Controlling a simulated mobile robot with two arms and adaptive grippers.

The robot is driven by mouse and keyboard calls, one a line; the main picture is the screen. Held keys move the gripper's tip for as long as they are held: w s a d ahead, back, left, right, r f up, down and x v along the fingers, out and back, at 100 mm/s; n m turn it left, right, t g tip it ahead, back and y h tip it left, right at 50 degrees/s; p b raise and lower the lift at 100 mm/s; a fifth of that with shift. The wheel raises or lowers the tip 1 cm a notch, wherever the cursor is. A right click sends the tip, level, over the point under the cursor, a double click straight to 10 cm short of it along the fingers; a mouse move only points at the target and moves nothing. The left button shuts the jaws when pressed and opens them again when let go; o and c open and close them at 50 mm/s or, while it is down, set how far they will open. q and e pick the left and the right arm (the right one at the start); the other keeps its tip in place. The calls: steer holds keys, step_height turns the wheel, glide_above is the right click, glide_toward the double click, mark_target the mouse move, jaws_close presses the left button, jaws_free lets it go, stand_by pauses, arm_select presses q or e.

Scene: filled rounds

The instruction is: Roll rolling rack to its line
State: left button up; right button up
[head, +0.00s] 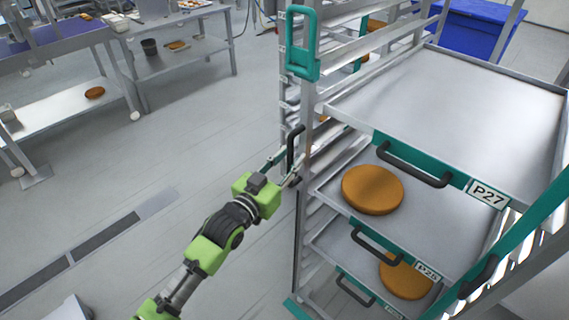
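The rolling rack (311,165) stands close in front of me on the right, a grey metal frame with teal handles and stacked trays. Its top tray (455,105) is empty. My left gripper (293,160) is at the rack's left upright, by a dark vertical handle. Its fingers are small and partly hidden, so I cannot tell whether they are closed on the handle. My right gripper is not in view. No floor line is clearly visible.
Worktables (180,52) with lower shelves stand at the upper left, with a brown round (95,92) on one shelf. A blue bin (472,28) is behind the rack. A dark floor grate (105,235) lies at lower left. The floor left of the rack is open.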

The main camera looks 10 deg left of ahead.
arm_select(q)
steer(key=v, duration=1.2)
steer(key=shift+a+f, duration=0.1)
steer(key=s+a+f+n+g+y+b, duration=0.1)
steer(key=s+a+f+g+y, duration=0.15)
steer(key=f, duration=1.05)
steer(key=s+a+f+n+g+y+b, duration=0.1)
steer(key=s+a+f+g, duration=0.2)
steer(key=f, duration=1.1)
steer(key=s+a+f+g+y+b, duration=0.1)
steer(key=s+a+f+y, duration=0.2)
steer(key=f, duration=1)
steer(key=s+a+f+g+b, duration=0.1)
steer(key=s+a+f+g, duration=0.1)
steer(key=s+f, duration=0.7)
steer(key=s+a+f+g, duration=0.1)
steer(key=s+f+g, duration=0.2)
steer(key=s+f, duration=0.6)
steer(key=s+f+g, duration=0.2)
steer(key=s+f, duration=0.1)
steer(key=s, duration=0.6)
steer(key=s+f+g+y+b, duration=0.1)
steer(key=s+f, duration=0.3)
steer(key=s, duration=0.5)
steer(key=shift+s+f+n+g, duration=0.25)
steer(key=shift+s+n+g, duration=0.05)
steer(key=shift+s+g, duration=0.15)
steer(key=shift+w, duration=0.1)
